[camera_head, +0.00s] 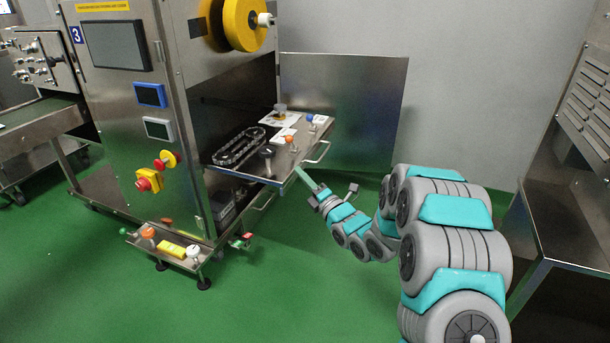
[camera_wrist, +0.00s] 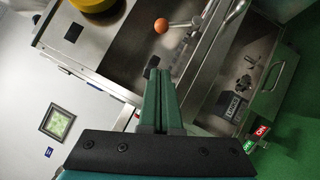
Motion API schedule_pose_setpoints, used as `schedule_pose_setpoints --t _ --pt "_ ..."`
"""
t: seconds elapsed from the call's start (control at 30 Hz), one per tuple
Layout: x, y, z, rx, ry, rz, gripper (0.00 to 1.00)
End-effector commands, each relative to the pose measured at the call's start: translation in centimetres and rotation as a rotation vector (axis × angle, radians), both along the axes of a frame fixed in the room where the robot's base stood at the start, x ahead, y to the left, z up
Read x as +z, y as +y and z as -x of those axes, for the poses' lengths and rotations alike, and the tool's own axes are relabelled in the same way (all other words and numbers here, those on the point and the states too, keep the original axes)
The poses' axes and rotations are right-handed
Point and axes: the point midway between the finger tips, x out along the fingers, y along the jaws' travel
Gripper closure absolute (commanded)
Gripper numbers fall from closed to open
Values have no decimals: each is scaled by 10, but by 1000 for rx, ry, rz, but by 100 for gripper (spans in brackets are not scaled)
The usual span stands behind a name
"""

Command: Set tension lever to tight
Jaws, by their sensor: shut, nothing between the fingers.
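A lever with an orange ball knob and a metal rod (camera_wrist: 182,23) stands at the top of the wrist view. An orange knob (camera_head: 289,138) also shows on the machine's pull-out shelf in the head view. I cannot tell for sure that this is the tension lever, and no tight mark is readable. My gripper (camera_head: 299,173) is at the shelf's front edge in the head view. In the wrist view my gripper (camera_wrist: 157,76) is shut and empty, its green fingers pointing toward the shelf, apart from the orange knob. A small black piece shows just past the fingertips.
The steel shelf (camera_head: 230,171) has a handle (camera_head: 318,153), a blue knob (camera_head: 310,117) and a black chain loop (camera_head: 239,147). Green floor is free in front.

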Motion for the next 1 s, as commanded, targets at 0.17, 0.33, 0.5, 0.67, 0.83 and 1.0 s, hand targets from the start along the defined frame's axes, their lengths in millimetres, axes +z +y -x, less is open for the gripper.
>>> schedule_pose_setpoints --t 0.17,0.33,0.5,0.67,0.83,1.0 --pt "8 21 -24 2 -3 0 100" --pt "15 38 -45 3 -5 0 100" --pt "23 38 -66 -1 -5 -1 100" --pt "28 36 -80 -2 -3 1 100" --pt "31 35 -86 -1 -2 0 100" --pt "31 35 -87 0 -1 0 100"
